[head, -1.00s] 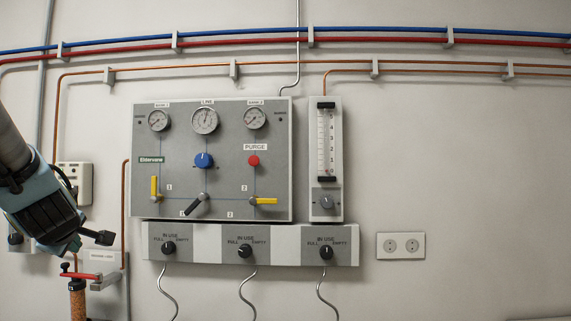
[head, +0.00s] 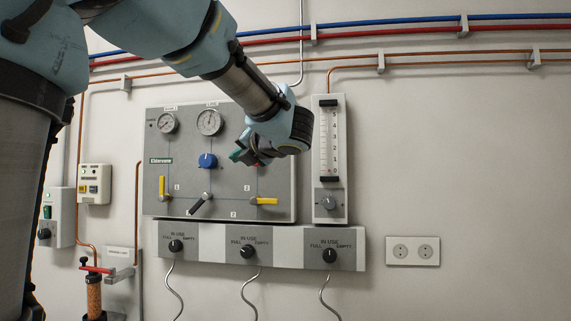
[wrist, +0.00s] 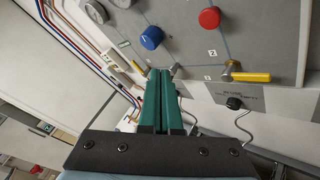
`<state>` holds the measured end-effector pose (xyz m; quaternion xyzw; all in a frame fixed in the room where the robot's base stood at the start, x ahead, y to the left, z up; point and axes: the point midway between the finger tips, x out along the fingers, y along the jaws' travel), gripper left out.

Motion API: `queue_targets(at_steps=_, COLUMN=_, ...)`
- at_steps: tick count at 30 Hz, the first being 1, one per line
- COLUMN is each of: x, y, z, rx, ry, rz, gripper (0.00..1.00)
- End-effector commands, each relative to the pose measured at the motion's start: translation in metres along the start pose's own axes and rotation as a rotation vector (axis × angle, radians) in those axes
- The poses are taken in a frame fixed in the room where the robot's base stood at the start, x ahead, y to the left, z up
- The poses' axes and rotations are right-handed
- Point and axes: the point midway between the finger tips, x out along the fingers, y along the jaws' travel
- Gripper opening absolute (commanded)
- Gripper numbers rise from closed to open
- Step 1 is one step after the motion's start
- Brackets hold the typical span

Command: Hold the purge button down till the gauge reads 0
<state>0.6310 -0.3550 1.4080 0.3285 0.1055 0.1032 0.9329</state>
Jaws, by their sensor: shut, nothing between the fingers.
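The right gauge is hidden behind my arm.
A blue knob (head: 207,160) and yellow valve levers (head: 265,201) stick out from the panel near my gripper. A flow tube (head: 330,150) stands to its right. Below is a strip with several black knobs (head: 247,251). The wall at the right is mostly clear.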

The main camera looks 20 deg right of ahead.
Motion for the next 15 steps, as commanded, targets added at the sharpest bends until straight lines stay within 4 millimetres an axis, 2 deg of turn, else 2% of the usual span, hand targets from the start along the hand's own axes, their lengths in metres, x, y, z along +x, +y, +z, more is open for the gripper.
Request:
queue_targets(at_steps=5, x=-0.0063, y=0.0021, z=-0.0002, rx=-0.055, ry=0.026, rz=0.008, gripper=0.00)
queue_targets(at_steps=15, x=-0.0057, y=0.0019, z=0.0002, rx=-0.055, ry=0.026, rz=0.008, gripper=0.00)
